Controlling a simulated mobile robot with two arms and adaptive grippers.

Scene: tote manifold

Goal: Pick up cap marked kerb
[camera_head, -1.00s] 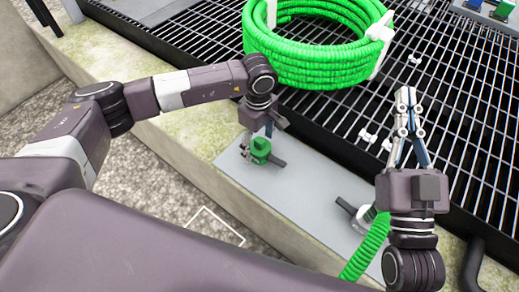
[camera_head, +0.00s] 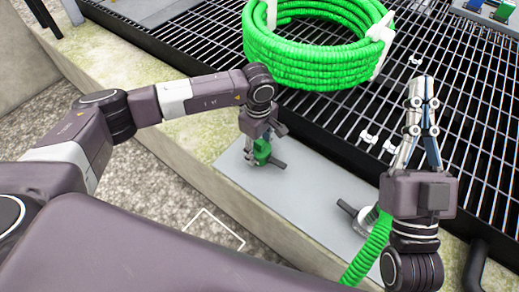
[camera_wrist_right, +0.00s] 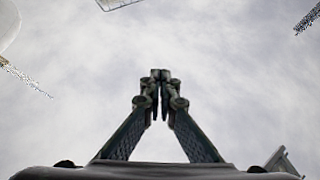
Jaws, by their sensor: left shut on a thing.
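A green cap (camera_head: 262,152) with a dark bar handle is at the grey plate (camera_head: 300,187), left of centre in the head view. No marking on it is readable. My left gripper (camera_head: 252,156) is shut on the green cap from above. The wrist partly hides the cap, and I cannot tell whether the cap touches the plate. My right gripper (camera_head: 421,82) is raised above the grating, pointing up and away from the cap. Its fingertips also meet in the right wrist view (camera_wrist_right: 160,76), with nothing between them.
A large coil of green hose (camera_head: 315,50) rests on the black grating (camera_head: 470,130). A grey fitting with a handle (camera_head: 362,216) and a green hose (camera_head: 367,250) is on the right of the plate. Small white clips (camera_head: 369,137) lie on the grating. A concrete kerb (camera_head: 190,165) runs along the front.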

